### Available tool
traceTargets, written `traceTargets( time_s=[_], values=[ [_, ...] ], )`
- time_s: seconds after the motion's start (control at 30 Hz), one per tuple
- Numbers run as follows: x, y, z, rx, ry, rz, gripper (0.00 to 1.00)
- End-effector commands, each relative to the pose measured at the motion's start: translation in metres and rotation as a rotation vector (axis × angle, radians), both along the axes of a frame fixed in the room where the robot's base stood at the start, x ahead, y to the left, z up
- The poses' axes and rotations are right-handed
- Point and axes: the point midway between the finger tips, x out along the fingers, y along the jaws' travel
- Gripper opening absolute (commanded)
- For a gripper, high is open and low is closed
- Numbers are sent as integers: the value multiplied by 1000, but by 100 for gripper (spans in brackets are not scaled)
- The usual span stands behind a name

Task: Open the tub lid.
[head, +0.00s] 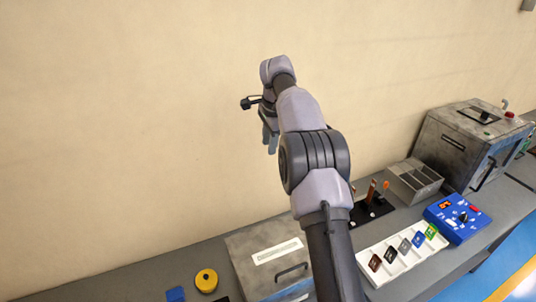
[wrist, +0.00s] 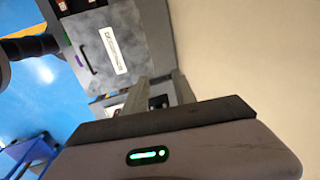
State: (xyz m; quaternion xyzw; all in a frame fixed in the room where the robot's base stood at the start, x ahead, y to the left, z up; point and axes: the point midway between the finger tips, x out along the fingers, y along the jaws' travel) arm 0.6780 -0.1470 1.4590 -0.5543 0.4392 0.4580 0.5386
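A grey metal tub (head: 250,247) with a white label on its lid (head: 262,240) and a dark bar handle (head: 291,272) stands on the bench at the bottom of the head view. Its lid looks shut; my arm covers part of its right side. In the wrist view the lid (wrist: 95,28) shows at upper left, with the label (wrist: 114,50) and the handle (wrist: 84,60). My gripper (head: 269,142) is raised well above the bench, away from the tub, with its fingers down. In the wrist view my gripper (wrist: 160,90) has its two fingers apart with nothing between them.
Yellow roll (head: 206,280) and blue block (head: 175,295) lie left of the tub. To the right are a white tray of coloured tiles (head: 392,268), a blue control box (head: 470,226), a grey divided bin (head: 408,184) and a large grey machine (head: 455,150). The wall stands behind.

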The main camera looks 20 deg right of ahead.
Motion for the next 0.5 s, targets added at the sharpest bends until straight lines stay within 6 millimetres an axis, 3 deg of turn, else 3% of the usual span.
traceTargets(
  time_s=[0.5],
  values=[
    [-2, 0, 7, 1, 1, -1, 32]
  ],
)
